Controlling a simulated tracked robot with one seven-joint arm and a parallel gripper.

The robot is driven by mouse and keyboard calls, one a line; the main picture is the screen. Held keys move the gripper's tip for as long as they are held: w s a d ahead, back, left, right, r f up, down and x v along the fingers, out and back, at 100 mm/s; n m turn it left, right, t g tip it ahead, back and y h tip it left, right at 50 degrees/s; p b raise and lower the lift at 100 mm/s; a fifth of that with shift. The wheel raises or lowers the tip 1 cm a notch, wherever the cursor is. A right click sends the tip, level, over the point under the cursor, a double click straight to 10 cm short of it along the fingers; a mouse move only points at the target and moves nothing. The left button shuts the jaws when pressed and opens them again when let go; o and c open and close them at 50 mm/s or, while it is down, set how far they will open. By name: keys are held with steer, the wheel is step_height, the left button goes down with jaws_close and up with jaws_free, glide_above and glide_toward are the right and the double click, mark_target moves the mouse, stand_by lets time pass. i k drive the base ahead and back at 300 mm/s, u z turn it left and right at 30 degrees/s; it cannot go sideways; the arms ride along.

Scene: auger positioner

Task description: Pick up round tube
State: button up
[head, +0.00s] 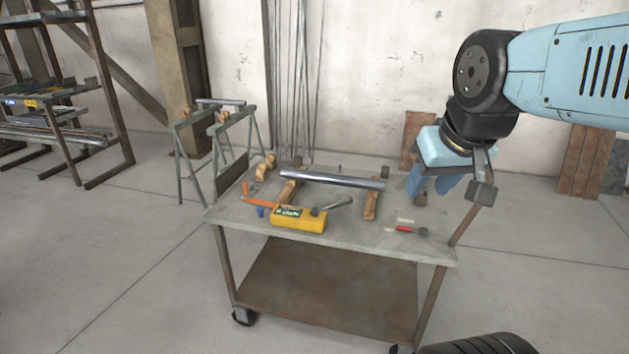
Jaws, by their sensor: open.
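The round tube (335,180) is a long shiny grey metal tube. It lies roughly left to right across two wooden supports, the left support (287,191) and the right support (370,205), on the grey tabletop (350,233) of a cart. My gripper (451,195) is to the right of the tube, near the table's right end, with its jaws apart and pointing down. It is clear of the tube and nothing shows between its fingers. Its exact height above the table is hard to tell.
A yellow box-shaped tool (299,219) lies just in front of the tube. A red-handled tool (411,230) lies at the front right. Wooden pieces (259,173) sit at the back left. Trestles (212,150) stand behind, and a storage rack (60,105) is far left.

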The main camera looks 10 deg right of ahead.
mark_target(297, 174)
steer(key=u, duration=0.1)
steer(key=i, duration=1)
steer(key=z, duration=0.05)
